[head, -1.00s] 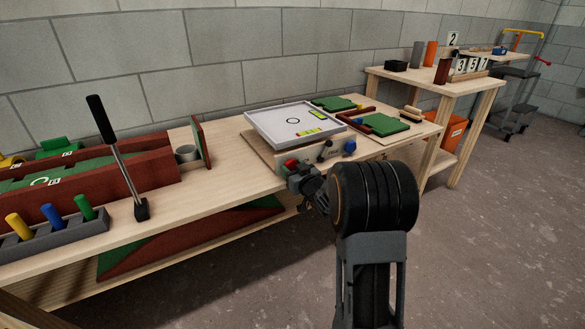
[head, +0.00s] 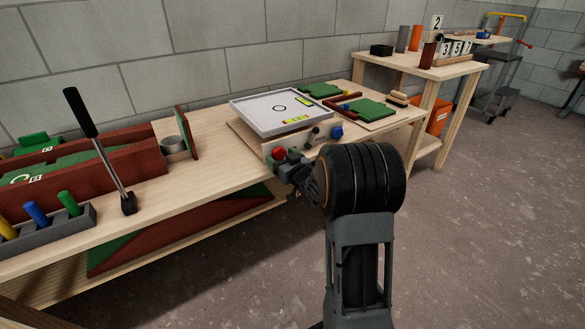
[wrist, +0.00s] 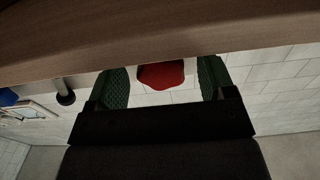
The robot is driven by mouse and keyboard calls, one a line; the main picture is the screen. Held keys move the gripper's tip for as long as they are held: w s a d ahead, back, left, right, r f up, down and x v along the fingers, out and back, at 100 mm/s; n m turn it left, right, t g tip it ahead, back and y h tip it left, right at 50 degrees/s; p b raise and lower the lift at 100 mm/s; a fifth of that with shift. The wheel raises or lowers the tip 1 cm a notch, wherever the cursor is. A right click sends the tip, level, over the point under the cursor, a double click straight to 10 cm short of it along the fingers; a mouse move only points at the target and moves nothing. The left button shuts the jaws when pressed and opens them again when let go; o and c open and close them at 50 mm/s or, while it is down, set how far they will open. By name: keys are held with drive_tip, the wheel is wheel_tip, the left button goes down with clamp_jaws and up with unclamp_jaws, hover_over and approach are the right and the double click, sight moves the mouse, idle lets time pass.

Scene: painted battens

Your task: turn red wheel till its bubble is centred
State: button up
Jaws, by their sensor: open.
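The red wheel (head: 279,153) sits on the front of a box under a pale tilting tray (head: 262,117). In the wrist view the red wheel (wrist: 161,75) lies between the two green-padded fingers of my gripper (wrist: 162,84), with a gap on each side. My gripper (head: 288,164) is open at the wheel in the head view. Two yellow-green bubble vials lie on the tray, one at the front (head: 296,119) and one at the right (head: 305,101). Their bubbles are too small to read. A blue wheel (head: 337,132) is at the box's right.
A black lever (head: 98,147) stands on the workbench left of the box. Coloured pegs (head: 37,213) are at the front left. Green boards (head: 363,110) lie right of the tray. Open floor lies at the right.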

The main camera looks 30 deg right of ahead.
drive_tip(key=s+d+p, duration=0.1)
drive_tip(key=s+p, duration=0.1)
drive_tip(key=s, duration=1)
drive_tip(key=shift+s+d+p, duration=0.2)
drive_tip(key=shift+s+p, duration=0.15)
drive_tip(key=shift+p, duration=0.05)
drive_tip(key=shift+r, duration=0.1)
drive_tip(key=s+a+r+m+g+h+p, duration=0.1)
drive_tip(key=a+r+g+h+p, duration=0.15)
drive_tip(key=r+p, duration=0.8)
drive_tip(key=s+a+r+m+g+h+p, duration=0.15)
drive_tip(key=r+g+p, duration=0.25)
drive_tip(key=r+p, duration=0.65)
drive_tip(key=s+a+r+g+y+p, duration=0.1)
drive_tip(key=s+a+r+g+p, duration=0.3)
drive_tip(key=s+a+r+p, duration=0.1)
drive_tip(key=s+a+r+n+g+y+p, duration=0.1)
drive_tip(key=s+a+r+g+p, duration=0.2)
drive_tip(key=s+a+r+p, duration=0.2)
drive_tip(key=s+r+p, duration=0.2)
drive_tip(key=s+r, duration=0.2)
drive_tip(key=shift+s+r+g+p, duration=0.15)
drive_tip(key=shift+r+g+p, duration=0.05)
drive_tip(key=shift+g+p, duration=0.15)
